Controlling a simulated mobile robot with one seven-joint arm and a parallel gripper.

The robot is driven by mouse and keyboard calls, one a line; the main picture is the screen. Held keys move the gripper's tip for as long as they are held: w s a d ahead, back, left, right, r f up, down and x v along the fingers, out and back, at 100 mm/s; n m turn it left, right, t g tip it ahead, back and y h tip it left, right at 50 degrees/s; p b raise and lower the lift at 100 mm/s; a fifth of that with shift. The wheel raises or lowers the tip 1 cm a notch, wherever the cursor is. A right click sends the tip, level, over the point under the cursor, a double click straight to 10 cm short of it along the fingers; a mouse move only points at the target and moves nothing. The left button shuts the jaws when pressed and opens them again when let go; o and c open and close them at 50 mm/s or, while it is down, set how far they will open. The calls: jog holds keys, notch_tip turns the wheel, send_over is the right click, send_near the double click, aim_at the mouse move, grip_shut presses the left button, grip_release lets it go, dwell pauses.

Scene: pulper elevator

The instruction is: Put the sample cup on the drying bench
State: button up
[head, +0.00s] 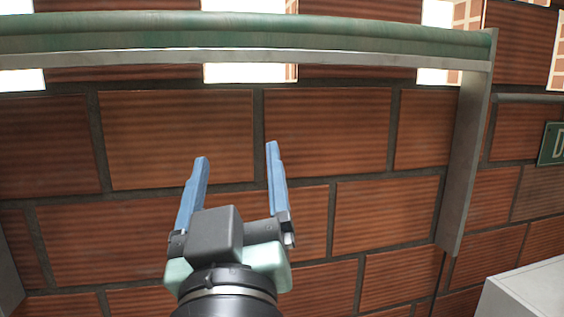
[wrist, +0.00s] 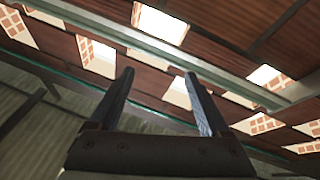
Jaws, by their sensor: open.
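My gripper (head: 236,152) is open, its two blue fingers spread apart with nothing between them. In the head view it is raised in front of a reddish-brown brick wall. In the wrist view my gripper (wrist: 158,82) is also open and empty, with a beam and bright openings beyond the fingertips. I see no sample cup in either view. I cannot make out a drying bench in either view.
A green and grey horizontal beam (head: 250,35) crosses above my gripper. A grey post (head: 465,160) hangs from its right end. A pale box-like surface (head: 530,295) is at the lower right. Part of a green sign (head: 552,145) shows at the right edge.

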jog(key=s+d+r+m+t+h, duration=0.2)
jog(key=s+d+r+m+t, duration=0.2)
jog(key=s+r, duration=0.4)
notch_tip(320, 180, up, 3)
jog(key=shift+d+t+h, duration=0.4)
jog(key=shift+d+t, duration=0.1)
jog(key=shift+d, duration=0.1)
jog(key=shift+s, duration=0.1)
